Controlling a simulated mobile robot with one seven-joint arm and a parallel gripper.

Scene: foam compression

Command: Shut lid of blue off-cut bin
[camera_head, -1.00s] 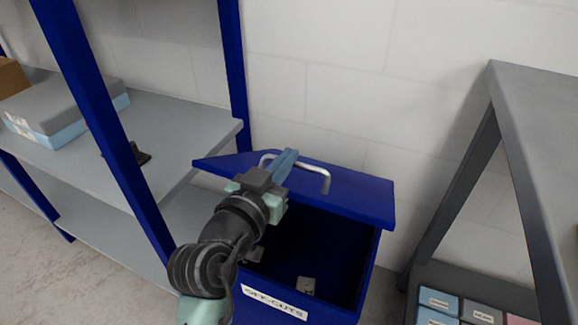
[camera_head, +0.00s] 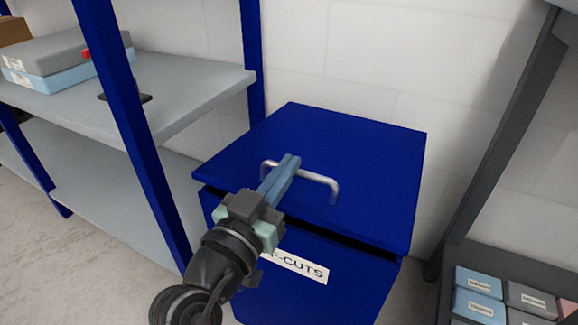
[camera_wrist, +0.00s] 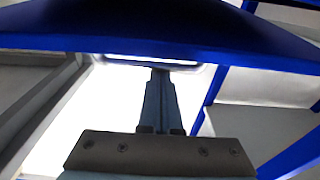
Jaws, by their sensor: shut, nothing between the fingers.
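The blue off-cut bin (camera_head: 300,295) stands on the floor against the white wall, with a white label on its front. Its blue lid (camera_head: 345,145) is nearly down, with a thin dark gap along the front edge. A silver bar handle (camera_head: 320,178) is on the lid. My gripper (camera_head: 292,160) is shut and empty, its blue fingertips over the lid at the left part of the handle; I cannot tell whether they touch it. In the wrist view the lid (camera_wrist: 160,30) crosses the top, and the fingers (camera_wrist: 160,75) reach toward the handle (camera_wrist: 150,62).
A grey shelf with blue posts (camera_head: 190,85) stands at the left, holding stacked grey and blue boxes (camera_head: 65,60). A dark grey rack (camera_head: 510,130) stands at the right with several small labelled boxes (camera_head: 480,305) low down. Bare wall is behind the bin.

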